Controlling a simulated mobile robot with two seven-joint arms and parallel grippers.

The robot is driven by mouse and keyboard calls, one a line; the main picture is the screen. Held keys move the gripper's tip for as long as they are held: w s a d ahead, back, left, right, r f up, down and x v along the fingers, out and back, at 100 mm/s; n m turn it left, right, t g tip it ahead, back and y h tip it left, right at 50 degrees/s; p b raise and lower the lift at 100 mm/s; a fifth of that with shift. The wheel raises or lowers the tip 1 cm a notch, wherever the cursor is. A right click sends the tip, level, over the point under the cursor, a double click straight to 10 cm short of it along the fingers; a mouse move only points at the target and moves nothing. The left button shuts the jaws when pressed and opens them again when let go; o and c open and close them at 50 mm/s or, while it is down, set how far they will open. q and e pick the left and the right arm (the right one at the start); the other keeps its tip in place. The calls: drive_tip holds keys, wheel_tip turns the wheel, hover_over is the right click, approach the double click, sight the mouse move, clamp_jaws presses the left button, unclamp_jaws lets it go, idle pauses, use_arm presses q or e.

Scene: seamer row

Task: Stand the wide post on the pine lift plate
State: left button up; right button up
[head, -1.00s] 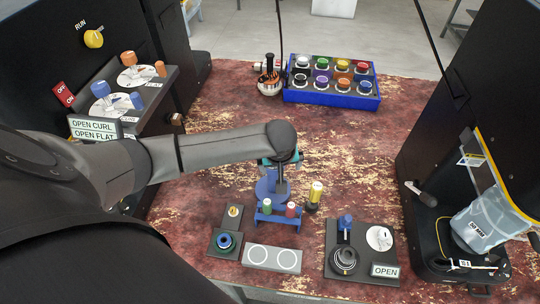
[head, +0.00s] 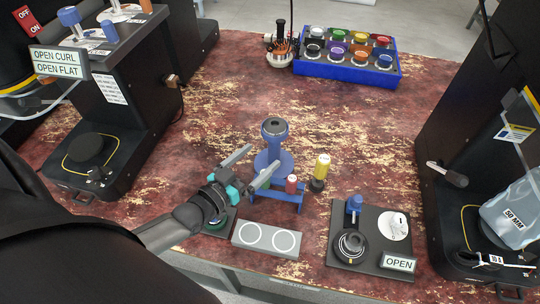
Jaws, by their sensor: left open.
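My left gripper (head: 261,159) is open and empty, its fingers pointing at a blue flared pedestal (head: 273,146) with a dark round top. A blue rack (head: 291,197) in front of the pedestal holds a red-capped post (head: 291,184); the gripper covers the rack's left part. A yellow post (head: 321,167) stands on a dark foot right of the rack. I cannot tell which post is the wide one. A black round plate (head: 91,150) sits low on the left machine. No plate is marked pine that I can read. My right gripper is not in view.
A grey block with two white rings (head: 266,238) and a dark board with a blue knob (head: 355,203) lie at the front. A blue crate of coloured jars (head: 347,72) stands at the back. Machines flank both sides. The table's middle is largely free.

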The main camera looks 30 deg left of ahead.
sight(267, 138)
use_arm(q)
drive_tip(key=shift+t+y, duration=0.5)
drive_tip(key=shift+t, duration=0.1)
drive_tip(key=w, duration=0.2)
drive_tip(key=w+b, duration=0.1)
drive_tip(key=w, duration=0.2)
drive_tip(key=w+a+b, duration=0.1)
drive_tip(key=w, duration=0.1)
drive_tip(key=shift+w+r, duration=0.25)
drive_tip(key=shift+w, duration=0.05)
drive_tip(key=shift+w+d+r+b, duration=0.1)
drive_tip(key=shift+w+d+b, duration=0.05)
drive_tip(key=shift+w, duration=0.85)
drive_tip(key=shift+w+d+r+b, duration=0.15)
drive_tip(key=shift+w+d, duration=0.05)
drive_tip(key=shift+w, duration=0.85)
drive_tip(key=shift+w+d+r+b, duration=0.1)
drive_tip(key=shift+w+d+b, duration=0.05)
drive_tip(key=shift+w, duration=0.85)
clamp_jaws()
drive_tip(key=shift+r, duration=0.1)
